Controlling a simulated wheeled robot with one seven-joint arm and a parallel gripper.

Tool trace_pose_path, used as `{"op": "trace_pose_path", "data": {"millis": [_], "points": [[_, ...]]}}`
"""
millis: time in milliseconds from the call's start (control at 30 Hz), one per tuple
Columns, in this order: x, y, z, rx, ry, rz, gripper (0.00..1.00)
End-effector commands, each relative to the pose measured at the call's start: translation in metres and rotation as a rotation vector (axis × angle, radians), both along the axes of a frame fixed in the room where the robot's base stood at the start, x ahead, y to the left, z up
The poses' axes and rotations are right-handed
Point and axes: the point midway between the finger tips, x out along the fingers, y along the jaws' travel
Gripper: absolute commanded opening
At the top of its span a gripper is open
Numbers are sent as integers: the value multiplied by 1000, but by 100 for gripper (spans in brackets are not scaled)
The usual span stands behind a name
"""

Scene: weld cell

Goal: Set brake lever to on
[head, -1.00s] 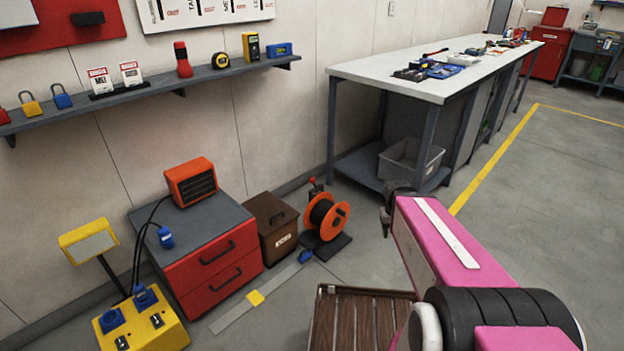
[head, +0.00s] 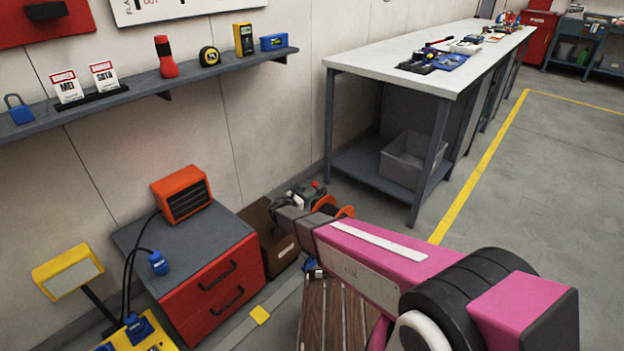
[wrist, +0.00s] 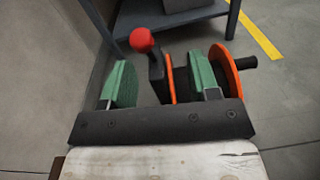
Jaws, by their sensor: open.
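The brake lever (wrist: 155,68) is a dark upright arm with a red ball knob (wrist: 142,40), standing on the orange cable reel (wrist: 230,72). In the head view the red knob (head: 314,183) shows just above my arm's end, and the reel (head: 346,212) is mostly hidden behind my arm. My gripper (wrist: 161,78) is open, with green pads on both sides of the lever in the wrist view. The lever stands between the pads, with a visible gap to the left pad. I cannot tell whether either pad touches it.
A brown box (head: 262,225) and a red drawer cabinet (head: 215,285) stand left of the reel. A workbench (head: 400,75) with a grey bin (head: 408,160) beneath stands behind. A slatted wooden pallet (head: 325,310) lies in front. Open floor is to the right.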

Motion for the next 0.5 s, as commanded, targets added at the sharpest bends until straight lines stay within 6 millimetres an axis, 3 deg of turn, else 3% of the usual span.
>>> {"op": "trace_pose_path", "data": {"millis": [33,167,500], "points": [[3,11,-4,-34,1,23,56],[6,19,-5,-74,1,50,56],[45,-12,-5,-73,1,48,56]]}}
